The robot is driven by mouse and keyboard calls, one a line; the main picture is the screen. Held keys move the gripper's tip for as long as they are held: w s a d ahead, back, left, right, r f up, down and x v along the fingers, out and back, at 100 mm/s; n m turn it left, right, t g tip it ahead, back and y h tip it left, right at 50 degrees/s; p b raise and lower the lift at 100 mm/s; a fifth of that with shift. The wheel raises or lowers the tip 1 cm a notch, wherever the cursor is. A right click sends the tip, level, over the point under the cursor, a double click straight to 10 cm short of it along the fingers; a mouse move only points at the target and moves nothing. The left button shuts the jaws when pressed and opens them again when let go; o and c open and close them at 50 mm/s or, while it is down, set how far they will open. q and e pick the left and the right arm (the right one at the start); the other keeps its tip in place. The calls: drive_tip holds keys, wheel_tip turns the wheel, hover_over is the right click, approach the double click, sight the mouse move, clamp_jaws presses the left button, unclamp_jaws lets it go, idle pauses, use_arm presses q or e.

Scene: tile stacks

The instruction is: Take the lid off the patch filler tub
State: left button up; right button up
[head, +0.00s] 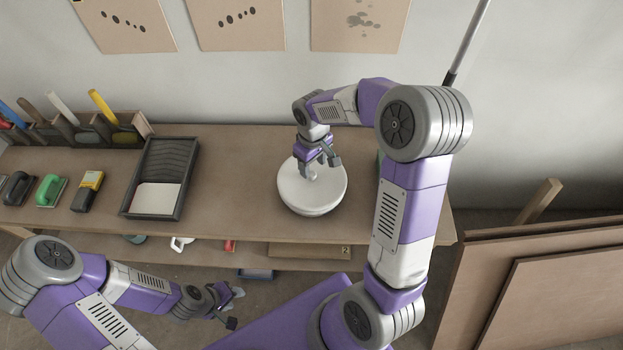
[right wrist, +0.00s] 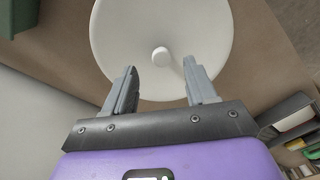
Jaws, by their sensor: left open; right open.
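The patch filler tub (head: 305,208) is a round white tub on the bench, right of its middle. Its white lid (head: 290,187) is on top, and in the right wrist view the lid (right wrist: 125,30) shows a small round knob (right wrist: 161,56) at its centre. My right gripper (head: 318,172) is over the lid, pointing down, open and empty. In the right wrist view its two fingers (right wrist: 162,84) stand apart, with the knob just beyond their tips and between them. My left gripper (head: 233,306) is open and empty, low in front of the bench, away from the tub.
A black tray (head: 187,183) with a pale sheet (head: 156,197) lies left of the tub. A green-handled float (head: 50,190) and a yellow-black block (head: 88,190) lie further left, before a tool rack (head: 90,135). Brown boards (head: 560,290) lean at the right. Bench between tray and tub is clear.

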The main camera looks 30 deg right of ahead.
sight(312, 174)
wheel_tip(312, 174, down, 4)
drive_tip(key=shift+s+a+r+b, duration=0.1)
drive_tip(key=shift+b, duration=0.5)
clamp_jaws()
